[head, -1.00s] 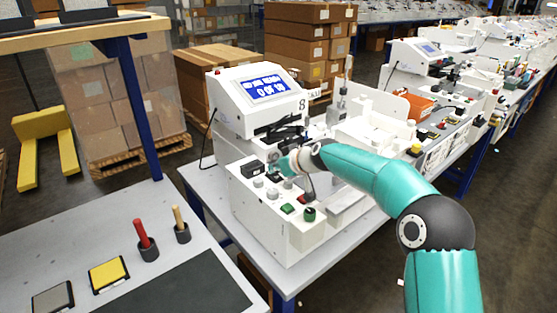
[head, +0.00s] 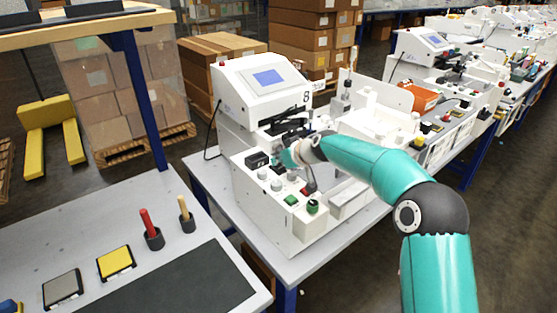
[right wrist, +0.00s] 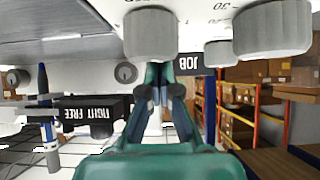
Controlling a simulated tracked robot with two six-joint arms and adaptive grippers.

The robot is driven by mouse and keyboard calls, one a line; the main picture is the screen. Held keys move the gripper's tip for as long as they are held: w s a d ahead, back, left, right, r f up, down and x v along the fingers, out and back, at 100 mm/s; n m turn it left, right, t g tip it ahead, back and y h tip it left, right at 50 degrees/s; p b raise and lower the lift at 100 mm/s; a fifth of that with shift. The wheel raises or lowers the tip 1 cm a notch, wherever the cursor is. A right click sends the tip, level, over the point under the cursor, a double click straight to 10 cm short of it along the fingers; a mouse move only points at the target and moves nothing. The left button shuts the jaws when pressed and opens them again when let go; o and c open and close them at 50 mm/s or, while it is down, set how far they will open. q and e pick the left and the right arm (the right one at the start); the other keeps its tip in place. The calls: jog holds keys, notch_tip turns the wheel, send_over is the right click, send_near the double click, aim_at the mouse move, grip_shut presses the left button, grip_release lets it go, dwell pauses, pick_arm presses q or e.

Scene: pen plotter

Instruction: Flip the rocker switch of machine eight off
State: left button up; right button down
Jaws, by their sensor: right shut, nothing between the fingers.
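Machine eight (head: 262,88) is a white unit with the number 8 on its side and a plain blue screen (head: 268,77). Its sloping front panel (head: 262,210) carries grey knobs, a black block (head: 257,161), a green square button (head: 291,200) and a green round knob (head: 313,207). My right gripper (head: 284,159) is shut and empty, low over the back of this panel. I cannot make out the rocker switch for certain. My left gripper is out of view.
A bench (head: 205,270) at front left holds a yellow pad (head: 115,262), a grey pad (head: 62,288) and red and tan handles in black holders. More machines (head: 440,70) line the table to the right. In the right wrist view a black TIGHT FREE block (right wrist: 92,113) is close.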

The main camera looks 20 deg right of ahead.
jog(key=shift+w+a+r+p, duration=0.2)
jog(key=shift+w+p, duration=0.25)
jog(key=shift+w, duration=0.15)
jog(key=shift+r+p, duration=0.35)
jog(key=shift+r, duration=0.05)
jog(key=r+p, duration=0.1)
jog(key=r, duration=0.1)
jog(key=r+p, duration=0.1)
jog(key=shift+w+r+p, duration=0.3)
jog(key=shift+r, duration=0.1)
jog(key=shift+s+d+r+b, duration=0.1)
jog(key=shift+s+r+b, duration=0.35)
jog(key=shift+b, duration=0.3)
jog(key=w+r+b+v, duration=0.1)
jog(key=v, duration=0.6)
jog(key=shift+s+r, duration=0.25)
jog(key=shift+r, duration=0.25)
